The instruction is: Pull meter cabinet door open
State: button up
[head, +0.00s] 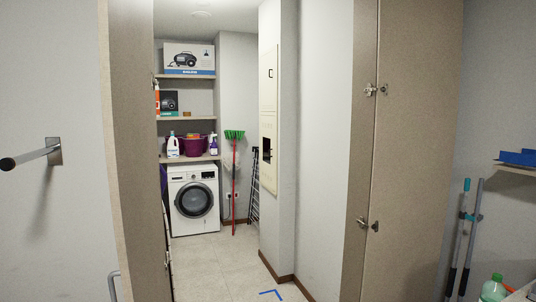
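The meter cabinet (269,100) is a tall, narrow cream panel on the side of a white wall section, beyond the doorway. I see it at a steep angle. A small dark handle-like outline (270,73) is on its upper part. A dark recess or window (267,150) is lower down; its contents are too small to tell. The panel appears to lie flat along the wall, with no clear gap at its edges. My gripper is not in view.
Open wooden door panels flank the doorway at left (136,170) and right (413,140). A washing machine (194,199), red broom (234,185) and dark folded ladder (254,187) stand at the back.

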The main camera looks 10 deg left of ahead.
aim_at(267, 122)
jog(key=i+j+u, duration=0.25)
jog(key=i, duration=0.15)
jog(key=i+u, duration=0.25)
jog(key=i, duration=0.15)
jog(key=i+u, duration=0.2)
jog(key=i, duration=2.8)
jog(key=i+j+z, duration=0.1)
jog(key=i, duration=1.35)
jog(key=i+z, duration=0.1)
jog(key=i, duration=0.25)
jog(key=i+j+z, duration=0.1)
jog(key=i, duration=0.25)
